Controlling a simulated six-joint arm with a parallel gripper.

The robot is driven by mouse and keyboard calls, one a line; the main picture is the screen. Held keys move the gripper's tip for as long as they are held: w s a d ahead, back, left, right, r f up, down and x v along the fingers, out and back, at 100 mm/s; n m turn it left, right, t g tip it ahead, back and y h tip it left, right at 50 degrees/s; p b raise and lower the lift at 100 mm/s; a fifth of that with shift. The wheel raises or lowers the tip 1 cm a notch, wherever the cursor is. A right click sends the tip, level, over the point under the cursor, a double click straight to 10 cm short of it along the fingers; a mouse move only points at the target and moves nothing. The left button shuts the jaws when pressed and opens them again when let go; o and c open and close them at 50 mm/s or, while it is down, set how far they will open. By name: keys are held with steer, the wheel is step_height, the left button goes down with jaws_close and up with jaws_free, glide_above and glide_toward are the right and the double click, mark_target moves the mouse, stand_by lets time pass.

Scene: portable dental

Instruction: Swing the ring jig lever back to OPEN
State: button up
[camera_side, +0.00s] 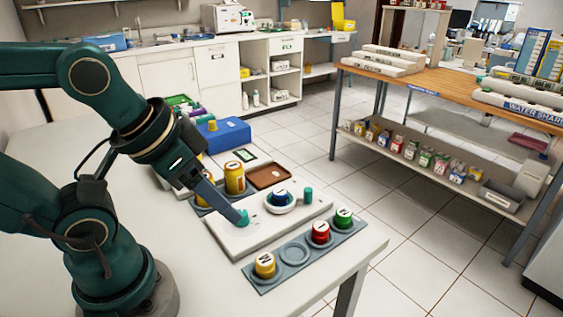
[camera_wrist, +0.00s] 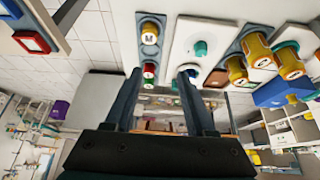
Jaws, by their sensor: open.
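The ring jig is a white slab (camera_side: 240,238) on the bench with a round white ring (camera_side: 279,207) holding a blue-topped jar (camera_side: 279,196). A teal knob (camera_side: 242,217) stands near its front left end, and a teal post (camera_side: 308,193) stands beyond the ring. I cannot tell which teal part belongs to the lever, and no OPEN mark is readable. My gripper (camera_side: 233,212) points down at the slab, its tips close beside the teal knob; contact is unclear. In the wrist view, my gripper (camera_wrist: 162,73) is open with nothing seen held, and the teal knob (camera_wrist: 201,48) lies outside the fingers.
A grey rack (camera_side: 318,257) to the right holds yellow (camera_side: 264,265), red (camera_side: 321,232) and green (camera_side: 343,217) jars, with one empty round place. Behind the slab are yellow jars (camera_side: 234,178), a brown tray (camera_side: 269,175) and a blue box (camera_side: 226,137).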

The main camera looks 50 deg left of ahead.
stand_by(0.4)
steer(key=w+r+t, duration=0.3)
steer(key=w+t, duration=0.1)
steer(key=w, duration=0.4)
steer(key=n+t+y, duration=0.1)
steer(key=n, duration=0.1)
glide_above(308, 190)
steer(key=s+d, duration=0.2)
steer(key=s, duration=0.1)
step_height(308, 190, down, 5)
steer(key=shift+g+y, duration=0.3)
steer(key=shift+g, duration=0.6)
steer(key=f, duration=0.2)
steer(key=a+f, duration=0.1)
steer(key=f, duration=0.4)
steer(key=shift+s+a, duration=0.1)
steer(key=shift+a, duration=0.15)
steer(key=shift+f, duration=0.25)
steer(key=shift+x, duration=2.45)
steer(key=shift+r, duration=0.1)
jaws_close()
